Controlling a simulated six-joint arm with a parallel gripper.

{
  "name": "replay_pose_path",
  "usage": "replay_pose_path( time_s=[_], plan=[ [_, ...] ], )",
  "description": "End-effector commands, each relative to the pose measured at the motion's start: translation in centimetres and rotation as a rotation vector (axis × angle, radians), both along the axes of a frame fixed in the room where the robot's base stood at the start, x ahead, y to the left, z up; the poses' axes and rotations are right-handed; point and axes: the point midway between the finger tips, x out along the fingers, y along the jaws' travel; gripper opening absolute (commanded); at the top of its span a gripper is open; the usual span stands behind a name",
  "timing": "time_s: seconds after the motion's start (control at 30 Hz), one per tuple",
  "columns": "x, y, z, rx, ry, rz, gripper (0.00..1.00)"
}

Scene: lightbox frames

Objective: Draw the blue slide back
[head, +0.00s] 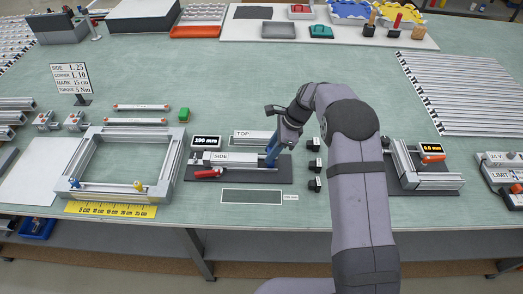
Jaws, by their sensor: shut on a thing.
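The blue slide (271,159) is at the right end of a measuring fixture (240,176) on a dark base, near the table's middle. A silver bar marked SIDE (232,158) lies along the fixture, left of the slide. A red handle (207,173) is at the fixture's front left. My gripper (274,150) reaches down at the slide and is shut on it. The fingertips are small and partly hidden by my wrist, so the exact grip is hard to see.
A display reading 190 mm (206,142) stands behind the fixture. An aluminium frame (70,180) lies to the left. Several small black blocks (314,164) stand right of the fixture, close to my arm. Another fixture (425,180) is farther right. Open table lies behind.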

Motion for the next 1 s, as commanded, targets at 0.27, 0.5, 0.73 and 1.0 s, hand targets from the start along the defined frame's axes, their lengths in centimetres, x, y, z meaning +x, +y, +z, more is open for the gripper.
replay_pose_path(
  time_s=[0.27,0.5,0.73,1.0],
  plan=[
    [0.0,-5.4,0.1,-0.003,-0.001,-0.002,0.0],
    [0.0,-5.7,0.1,-0.005,-0.002,0.0,0.0],
    [0.0,-5.7,0.1,-0.005,-0.002,-0.001,0.47],
    [0.0,-5.6,0.2,-0.003,-0.002,-0.001,0.47]
  ],
)
